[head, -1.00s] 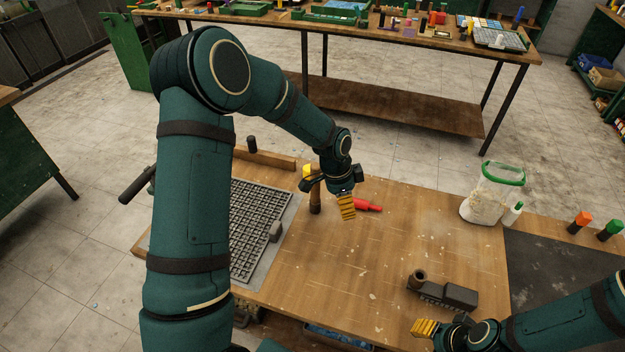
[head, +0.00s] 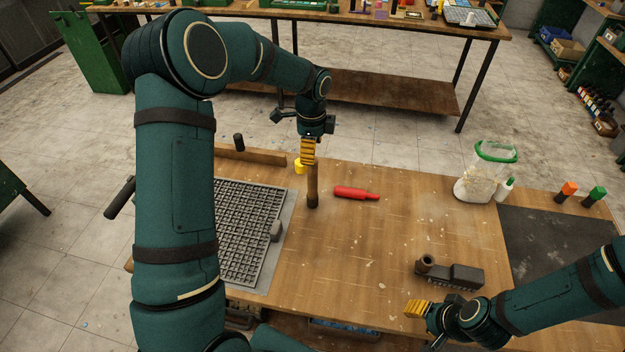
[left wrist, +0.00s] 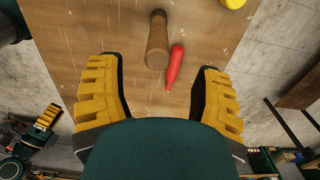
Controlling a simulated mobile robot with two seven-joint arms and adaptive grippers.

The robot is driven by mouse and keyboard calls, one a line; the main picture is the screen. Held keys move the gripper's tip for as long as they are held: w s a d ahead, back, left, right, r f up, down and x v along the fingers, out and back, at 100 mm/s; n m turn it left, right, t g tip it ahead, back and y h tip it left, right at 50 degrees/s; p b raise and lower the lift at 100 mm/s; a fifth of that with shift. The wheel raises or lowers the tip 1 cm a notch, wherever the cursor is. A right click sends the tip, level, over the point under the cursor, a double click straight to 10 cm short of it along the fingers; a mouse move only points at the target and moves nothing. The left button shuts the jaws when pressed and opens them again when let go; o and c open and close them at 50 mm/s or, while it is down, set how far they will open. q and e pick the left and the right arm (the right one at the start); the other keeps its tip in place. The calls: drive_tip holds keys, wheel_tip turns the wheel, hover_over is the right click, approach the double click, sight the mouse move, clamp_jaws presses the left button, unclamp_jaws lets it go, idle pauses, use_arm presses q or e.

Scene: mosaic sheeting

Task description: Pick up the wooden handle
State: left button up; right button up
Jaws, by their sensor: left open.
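The wooden handle (head: 313,188) is a brown, slim cylinder that appears to stand upright on the workbench, left of a red tool (head: 356,193). My left gripper (head: 308,152), with yellow ribbed fingers, is open and overlaps the handle's upper end in the head view. In the left wrist view the handle (left wrist: 157,42) shows beyond and between the two spread fingers, with nothing held. The red tool (left wrist: 175,66) lies just right of it there. My right gripper (head: 416,308) is low over the bench front; only one yellow finger shows clearly, so its opening is unclear.
A gridded metal tray (head: 246,262) lies left of the handle. A small yellow object (head: 299,167) is behind the handle. A dark block tool (head: 450,275) and a green-lidded jar (head: 484,178) stand to the right.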

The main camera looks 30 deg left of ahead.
sight(312, 172)
use_arm(q)
wheel_tip(312, 172, down, 4)
drive_tip(key=shift+r, duration=0.25)
drive_tip(key=shift+d+f, duration=0.2)
drive_tip(key=shift+f, duration=2.5)
drive_tip(key=shift+s, duration=0.1)
clamp_jaws()
